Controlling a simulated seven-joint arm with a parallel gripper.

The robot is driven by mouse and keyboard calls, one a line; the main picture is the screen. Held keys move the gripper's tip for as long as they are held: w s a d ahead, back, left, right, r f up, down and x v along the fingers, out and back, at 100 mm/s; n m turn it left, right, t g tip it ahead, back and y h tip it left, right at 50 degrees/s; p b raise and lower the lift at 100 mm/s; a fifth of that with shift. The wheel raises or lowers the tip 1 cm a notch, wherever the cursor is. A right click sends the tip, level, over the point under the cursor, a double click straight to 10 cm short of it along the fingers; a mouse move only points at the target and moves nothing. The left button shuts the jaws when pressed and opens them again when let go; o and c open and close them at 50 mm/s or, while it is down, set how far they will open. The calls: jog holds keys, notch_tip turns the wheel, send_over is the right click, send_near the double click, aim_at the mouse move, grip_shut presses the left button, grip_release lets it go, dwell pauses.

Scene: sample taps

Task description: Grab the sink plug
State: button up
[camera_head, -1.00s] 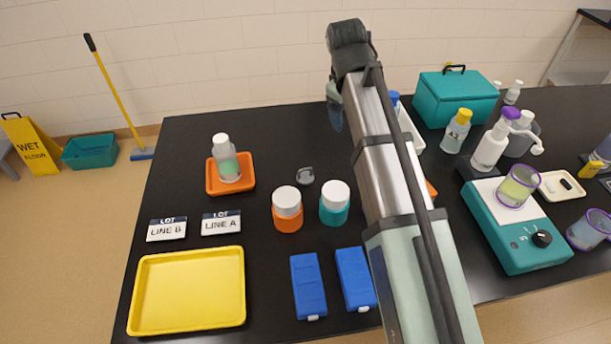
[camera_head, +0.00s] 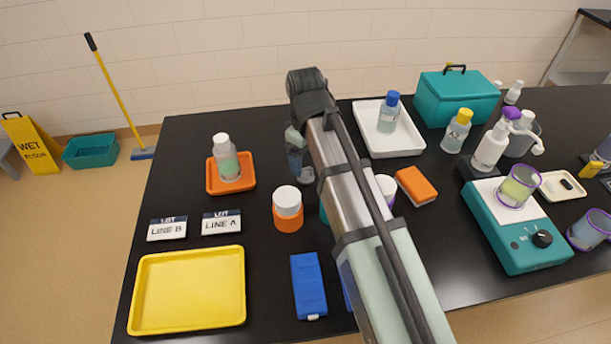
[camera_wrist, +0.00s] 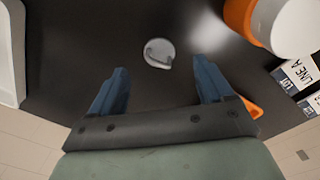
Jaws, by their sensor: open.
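The sink plug (camera_wrist: 159,53) is a small grey disc with a loop handle, lying on the black table. In the wrist view it sits just beyond my gripper (camera_wrist: 160,72), roughly centred between the two blue fingers. My gripper is open, and nothing is between its fingers. In the head view the plug (camera_head: 308,175) shows right beside my gripper (camera_head: 296,164) and is partly hidden by it. The gripper appears above the table, apart from the plug.
An orange jar with a white lid (camera_head: 287,208) stands close to the plug, also in the wrist view (camera_wrist: 240,15). An orange tray (camera_head: 215,186) holds a bottle at left. A white tray (camera_head: 370,140) is at right. My arm hides most of a teal jar.

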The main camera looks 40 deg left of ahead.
aim_at(308, 178)
jog(key=shift+w+f, duration=0.2)
jog(key=shift+f, duration=3.05)
jog(key=c, duration=1.1)
jog(key=shift+r, duration=0.15)
